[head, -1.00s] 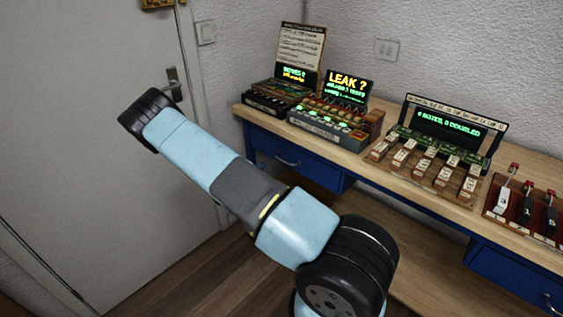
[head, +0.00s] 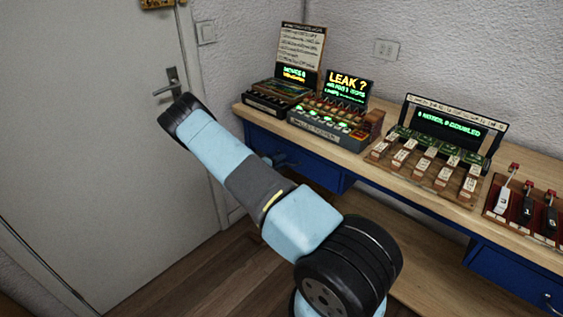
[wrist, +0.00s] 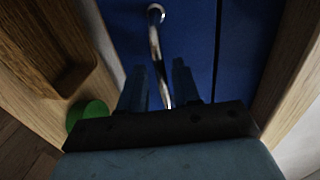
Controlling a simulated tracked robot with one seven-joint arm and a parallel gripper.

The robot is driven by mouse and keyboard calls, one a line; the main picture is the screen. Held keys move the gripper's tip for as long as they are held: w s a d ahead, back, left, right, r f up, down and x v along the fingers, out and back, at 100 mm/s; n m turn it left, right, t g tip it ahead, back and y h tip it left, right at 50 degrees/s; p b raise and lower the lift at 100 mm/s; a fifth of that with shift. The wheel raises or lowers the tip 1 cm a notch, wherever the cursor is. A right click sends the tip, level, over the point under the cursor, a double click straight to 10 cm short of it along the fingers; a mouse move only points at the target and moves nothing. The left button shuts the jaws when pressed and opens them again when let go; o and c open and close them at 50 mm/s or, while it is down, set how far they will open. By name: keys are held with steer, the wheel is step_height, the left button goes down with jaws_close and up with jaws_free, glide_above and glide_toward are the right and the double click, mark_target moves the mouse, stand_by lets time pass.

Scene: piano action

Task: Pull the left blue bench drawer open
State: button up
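The left blue bench drawer (head: 322,174) is under the left part of the wooden bench top and looks closed. In the wrist view its blue front (wrist: 192,35) fills the middle, with a curved silver handle (wrist: 154,42). My gripper (wrist: 160,66) faces the front, and its two dark fingers stand apart. The handle runs down between the fingers, nearer the left one; I cannot tell whether it touches. In the head view my forearm reaches toward the drawer, and the gripper end is mostly hidden behind it.
Piano action models with lit displays, such as the "LEAK ?" one (head: 330,128), stand on the bench top (head: 392,182). A second blue drawer (head: 515,277) is at right. A door (head: 95,140) is at left. The wrist view shows a green round thing (wrist: 90,112).

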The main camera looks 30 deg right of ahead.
steer(key=shift+w+d+f, duration=0.1)
steer(key=shift+w+d, duration=0.05)
steer(key=shift+d, duration=0.35)
steer(key=shift+c, duration=0.5)
jaws_close()
